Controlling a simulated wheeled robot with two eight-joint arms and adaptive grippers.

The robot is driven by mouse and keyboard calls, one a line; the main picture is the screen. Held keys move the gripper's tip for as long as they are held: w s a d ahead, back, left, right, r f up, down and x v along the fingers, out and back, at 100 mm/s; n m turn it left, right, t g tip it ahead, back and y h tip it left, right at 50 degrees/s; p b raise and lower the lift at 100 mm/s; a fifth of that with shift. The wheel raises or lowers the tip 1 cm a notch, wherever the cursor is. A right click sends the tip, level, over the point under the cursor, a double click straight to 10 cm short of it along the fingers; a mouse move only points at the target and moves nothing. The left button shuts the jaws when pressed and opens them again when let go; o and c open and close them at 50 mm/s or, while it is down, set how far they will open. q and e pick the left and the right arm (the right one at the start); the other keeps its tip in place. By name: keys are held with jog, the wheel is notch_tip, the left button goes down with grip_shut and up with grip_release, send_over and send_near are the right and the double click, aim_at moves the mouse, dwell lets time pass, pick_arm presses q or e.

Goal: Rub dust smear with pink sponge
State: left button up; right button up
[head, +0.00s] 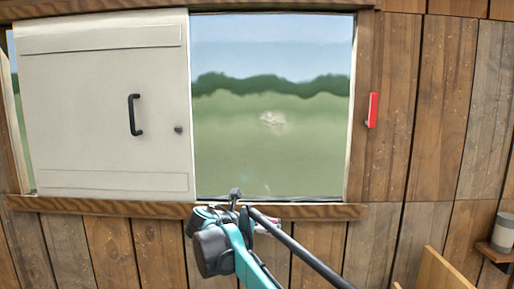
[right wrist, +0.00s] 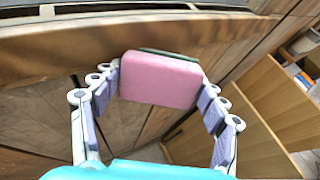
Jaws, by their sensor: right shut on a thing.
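The dust smear (head: 272,120) is a pale greyish patch on the window pane (head: 230,165) in the head view, right of the white shutter. The pink sponge (right wrist: 160,78) shows in the right wrist view as a pink block with a dark green layer at its back. My right gripper (right wrist: 160,85) is shut on the sponge, with a finger on each side of it. In the head view my right arm rises at bottom centre, below the smear and near the sill; the sponge is mostly hidden there. My left gripper is in neither view.
A white shutter (head: 85,100) with a black handle (head: 135,115) covers the left part of the window. A wooden sill (head: 100,207) runs below. A red fitting (head: 372,110) is on the right frame. A grey canister (head: 502,232) stands on a small shelf at far right.

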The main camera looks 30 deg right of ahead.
aim_at(284, 125)
notch_tip(284, 125, up, 29)
jog(key=s+a+n+t+y+p, duration=0.2)
jog(key=a+n+t+y+p, duration=0.1)
jog(key=n+t+p, duration=0.55)
jog(key=shift+m+t, duration=0.75)
jog(key=shift+m, duration=0.1)
jog(key=shift+d+x, duration=0.2)
jog(key=shift+x, duration=2.75)
jog(key=shift+s+f, duration=0.1)
jog(key=shift+x, duration=0.9)
jog(key=shift+s+d, duration=0.1)
jog(key=shift+s+d+p, duration=0.2)
jog(key=shift+s+d, duration=0.35)
jog(key=shift+d, duration=0.2)
jog(key=shift+s+d+p, duration=0.2)
jog(key=shift+s+d, duration=0.3)
jog(key=shift+d, duration=0.25)
jog(key=shift+s+d, duration=0.45)
jog(key=shift+d, duration=0.45)
jog(key=shift+s+d, duration=0.45)
jog(key=shift+d, duration=0.4)
